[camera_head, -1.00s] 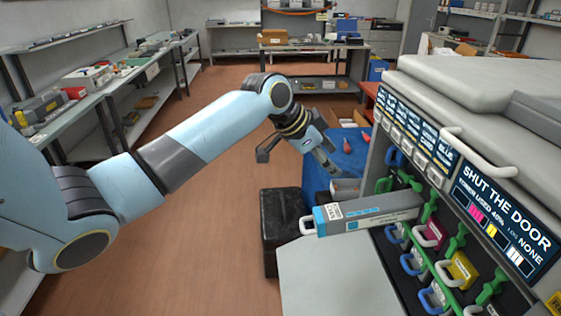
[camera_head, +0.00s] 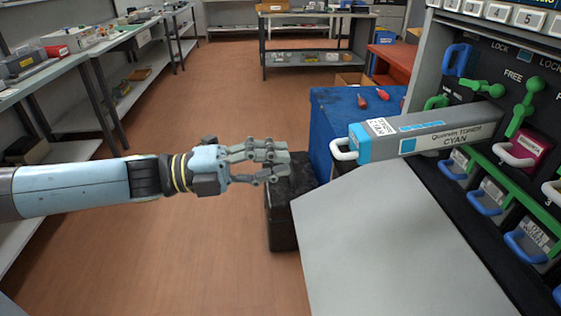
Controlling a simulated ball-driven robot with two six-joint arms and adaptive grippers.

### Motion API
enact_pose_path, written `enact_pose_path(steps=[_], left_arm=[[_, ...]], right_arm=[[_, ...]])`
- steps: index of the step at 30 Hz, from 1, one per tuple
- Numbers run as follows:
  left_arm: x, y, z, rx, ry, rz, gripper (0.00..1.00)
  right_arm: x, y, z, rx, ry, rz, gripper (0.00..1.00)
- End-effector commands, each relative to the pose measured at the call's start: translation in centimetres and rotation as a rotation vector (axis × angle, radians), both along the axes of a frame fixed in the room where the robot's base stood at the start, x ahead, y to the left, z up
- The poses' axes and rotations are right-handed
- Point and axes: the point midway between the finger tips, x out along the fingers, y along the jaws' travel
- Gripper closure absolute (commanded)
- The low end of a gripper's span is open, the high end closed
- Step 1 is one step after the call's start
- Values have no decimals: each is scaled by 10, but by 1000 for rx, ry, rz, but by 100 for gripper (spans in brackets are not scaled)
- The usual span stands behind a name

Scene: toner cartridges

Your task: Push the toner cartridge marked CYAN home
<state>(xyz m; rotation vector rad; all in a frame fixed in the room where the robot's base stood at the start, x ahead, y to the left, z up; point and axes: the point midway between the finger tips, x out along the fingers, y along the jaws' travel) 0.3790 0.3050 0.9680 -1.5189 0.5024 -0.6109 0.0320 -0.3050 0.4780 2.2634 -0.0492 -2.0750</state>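The cyan toner cartridge (camera_head: 420,134) is a long grey box with a light blue front end, a white handle and a CYAN label. It sticks well out of its slot in the printer's dark bay, and its inner end is hidden there. My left gripper (camera_head: 285,163) is to the left of the cartridge's handle, apart from it and lower in the picture. Its fingers converge at the tips; it looks shut, with nothing held. My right gripper is not in view.
Green levers (camera_head: 524,104) stand beside the slots, and a magenta cartridge (camera_head: 522,150) sits right of the cyan one. A pale flat panel (camera_head: 390,240) lies below it. A black box (camera_head: 284,215) and a blue-covered table (camera_head: 335,115) stand left of the printer.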

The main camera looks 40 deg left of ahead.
Motion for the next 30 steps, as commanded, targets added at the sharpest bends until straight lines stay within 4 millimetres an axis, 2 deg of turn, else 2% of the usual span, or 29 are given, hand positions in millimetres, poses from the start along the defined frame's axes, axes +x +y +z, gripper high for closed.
enact_pose_path(steps=[6, 10, 18, 23, 30], left_arm=[[13, -12, 0, -2, -2, 0, 79], [29, -25, 2, -3, -3, 1, 79], [60, -51, 10, -5, -2, 3, 79], [70, -60, 14, -4, 0, 3, 79], [75, -64, 15, -2, 1, 3, 79]], right_arm=[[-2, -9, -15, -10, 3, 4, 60], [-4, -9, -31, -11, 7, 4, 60], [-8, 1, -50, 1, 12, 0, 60], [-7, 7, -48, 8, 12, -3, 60], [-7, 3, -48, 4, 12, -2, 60]])
